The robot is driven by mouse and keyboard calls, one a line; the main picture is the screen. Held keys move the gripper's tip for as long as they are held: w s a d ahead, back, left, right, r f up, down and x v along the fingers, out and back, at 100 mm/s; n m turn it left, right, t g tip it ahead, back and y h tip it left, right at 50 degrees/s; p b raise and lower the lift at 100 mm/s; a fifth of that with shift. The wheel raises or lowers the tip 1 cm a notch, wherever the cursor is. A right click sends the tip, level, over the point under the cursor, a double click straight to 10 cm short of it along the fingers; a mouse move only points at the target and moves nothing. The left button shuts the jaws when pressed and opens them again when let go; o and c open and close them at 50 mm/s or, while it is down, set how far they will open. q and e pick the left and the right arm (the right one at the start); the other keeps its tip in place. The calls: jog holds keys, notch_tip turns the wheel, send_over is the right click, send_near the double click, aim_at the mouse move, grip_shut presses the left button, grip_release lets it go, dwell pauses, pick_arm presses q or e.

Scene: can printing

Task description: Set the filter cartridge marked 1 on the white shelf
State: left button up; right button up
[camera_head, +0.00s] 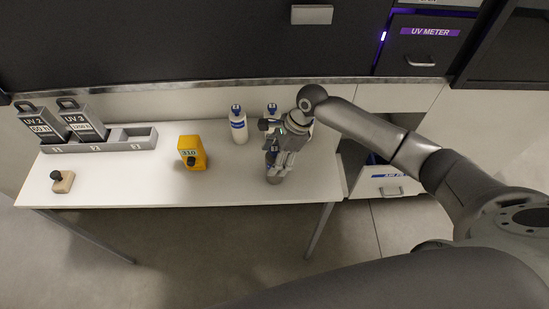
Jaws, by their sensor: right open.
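White cylinders with blue bands and caps, which look like the filter cartridges, stand at the back of the white table (150,195). One cartridge (238,126) stands upright and clear left of my right gripper. Another cartridge (272,109) is partly hidden behind the gripper. My right gripper (275,172) points down over the table's right part, with its jaws open. Some blue shows between its parts, perhaps a further cartridge, mostly hidden. The marks are too small to read surely, so I cannot tell which is 1. My left gripper is not in view.
A yellow block (192,152) marked 310 stands mid-table. A grey holder (118,143) carries blocks marked UV 2 (42,126) and UV 3 (82,122); its right slot is empty. A stamp-like piece (63,181) lies front left. An open white drawer (385,188) is right of the table.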

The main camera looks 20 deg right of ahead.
jog(key=b+v, duration=0.2)
jog(key=v, duration=0.9)
jog(key=shift+r, duration=0.2)
jog(key=shift+f, duration=0.15)
